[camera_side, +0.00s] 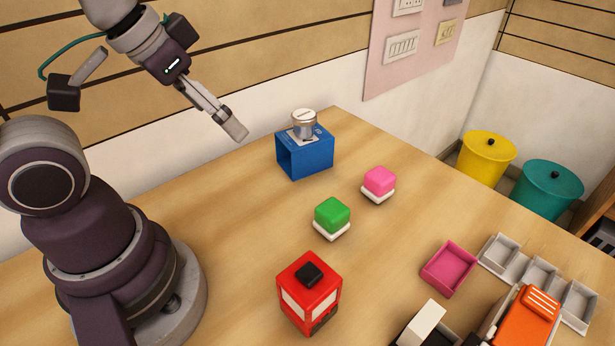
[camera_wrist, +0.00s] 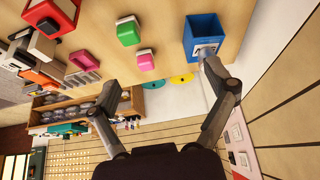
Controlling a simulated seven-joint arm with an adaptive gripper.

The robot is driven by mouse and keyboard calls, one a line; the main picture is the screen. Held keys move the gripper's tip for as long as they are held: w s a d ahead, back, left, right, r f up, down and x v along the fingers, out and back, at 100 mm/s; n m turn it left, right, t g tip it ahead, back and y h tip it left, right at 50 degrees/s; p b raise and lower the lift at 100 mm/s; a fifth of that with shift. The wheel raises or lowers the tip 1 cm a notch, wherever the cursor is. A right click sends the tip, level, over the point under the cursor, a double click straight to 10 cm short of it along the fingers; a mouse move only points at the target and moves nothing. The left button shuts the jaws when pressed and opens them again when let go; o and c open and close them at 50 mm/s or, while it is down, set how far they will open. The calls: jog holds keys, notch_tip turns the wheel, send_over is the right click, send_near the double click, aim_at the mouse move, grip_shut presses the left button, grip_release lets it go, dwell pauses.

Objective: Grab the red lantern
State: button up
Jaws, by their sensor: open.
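The red lantern (camera_side: 310,292) is a red box with pale side panels and a black knob on top. It stands upright at the front middle of the table in the side view. In the wrist view the lantern (camera_wrist: 52,16) shows at the top left, cut by the picture's edge. My gripper (camera_side: 236,130) is up in the air at the back left of the side view, left of the blue box and well away from the lantern. In the wrist view my gripper (camera_wrist: 167,65) has its two fingers wide apart with nothing between them.
A blue box (camera_side: 308,158) with a silver can (camera_side: 304,124) on it stands at the back. Green (camera_side: 332,215) and pink (camera_side: 380,181) blocks stand between it and the lantern. A magenta tray (camera_side: 450,269) and an orange object (camera_side: 526,318) are at right.

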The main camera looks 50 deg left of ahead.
jog(key=m+g+h, duration=0.4)
jog(key=m+g, duration=0.1)
jog(key=m, duration=1.2)
send_near(308, 276)
notch_tip(308, 276, down, 3)
jog(key=w+a, duration=0.1)
jog(key=shift+m+h, duration=0.3)
jog(key=x, duration=1.1)
jog(key=shift+s+d+r, duration=0.1)
jog(key=shift+s+d, duration=0.2)
jog(key=shift+d, duration=0.05)
jog(key=shift+c, duration=0.3)
